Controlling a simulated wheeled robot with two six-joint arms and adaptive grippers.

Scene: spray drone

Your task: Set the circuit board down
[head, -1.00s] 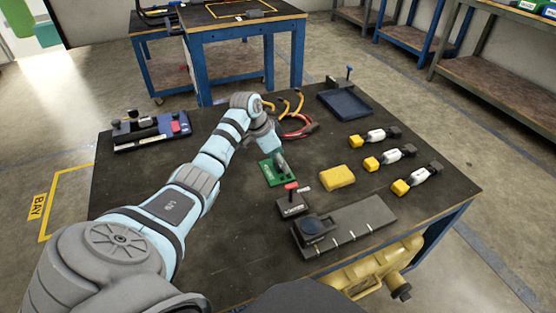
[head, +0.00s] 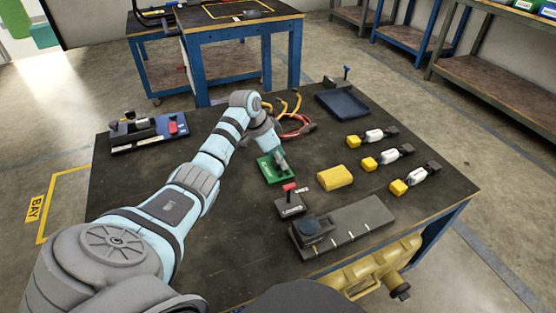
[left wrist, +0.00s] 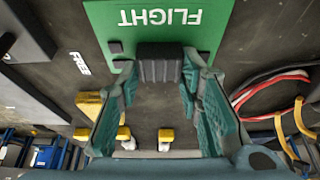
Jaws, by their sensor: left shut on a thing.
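The green circuit board (head: 268,172) is near the middle of the dark table. It fills the top of the left wrist view (left wrist: 205,35), with upside-down white "FLIGHT" lettering and a dark block (left wrist: 160,64) at its edge. My left gripper (head: 279,156) is at the board's right part; in the left wrist view its fingers (left wrist: 158,84) stand on either side of the dark block, shut on the board. The board looks flat and close to the tabletop; I cannot tell if it touches. My right gripper is not in view.
A small black box with a red lever (head: 291,205) and a yellow block (head: 335,177) are near the board. A grey fixture (head: 350,228) lies in front, a blue tray (head: 343,103) and red cables (head: 296,128) behind. Several yellow-and-white parts (head: 396,156) stand right.

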